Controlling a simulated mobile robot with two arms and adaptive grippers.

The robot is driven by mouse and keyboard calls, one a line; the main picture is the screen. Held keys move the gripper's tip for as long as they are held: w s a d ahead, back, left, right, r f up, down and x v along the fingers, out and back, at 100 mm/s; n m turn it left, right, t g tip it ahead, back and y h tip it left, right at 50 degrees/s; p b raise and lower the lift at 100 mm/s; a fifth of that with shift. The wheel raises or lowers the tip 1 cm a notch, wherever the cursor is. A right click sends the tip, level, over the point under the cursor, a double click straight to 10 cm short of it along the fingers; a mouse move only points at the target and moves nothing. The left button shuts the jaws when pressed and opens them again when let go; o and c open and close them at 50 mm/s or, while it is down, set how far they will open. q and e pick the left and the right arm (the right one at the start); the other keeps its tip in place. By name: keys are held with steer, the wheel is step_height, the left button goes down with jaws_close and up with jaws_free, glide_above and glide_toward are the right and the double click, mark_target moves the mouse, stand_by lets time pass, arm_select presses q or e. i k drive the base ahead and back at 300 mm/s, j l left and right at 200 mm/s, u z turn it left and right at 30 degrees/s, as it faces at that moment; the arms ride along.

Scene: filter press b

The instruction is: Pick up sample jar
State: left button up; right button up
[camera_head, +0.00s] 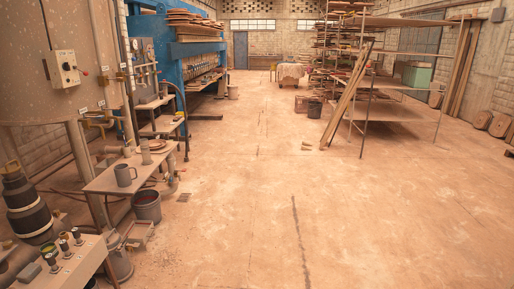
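A small side table (100,186) stands at the left, beside a large tank. A grey jug-like vessel with a handle (124,176) stands upright near its front. A slimmer upright grey container (146,153) stands farther back on the same table. I cannot tell for sure which of the two is the sample jar; both are small in the view. A flat reddish-brown dish (159,147) lies behind them. Neither of my grippers shows in the head view.
A bucket (147,207) stands on the floor right of the table. The tank (60,75) and blue press (165,45) line the left side. A rack (385,85) stands right. The middle floor is clear.

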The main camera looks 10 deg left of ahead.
mark_target(166, 124)
steer(key=i+u, duration=0.1)
steer(key=i, duration=2.6)
steer(key=i+u, duration=0.15)
steer(key=i, duration=1.2)
steer(key=i+j+u, duration=0.2)
steer(key=i, duration=0.5)
steer(key=i+l+u, duration=0.1)
steer(key=i+u, duration=0.15)
steer(key=i, duration=0.45)
steer(key=i+l+u, duration=0.2)
steer(key=i, duration=0.45)
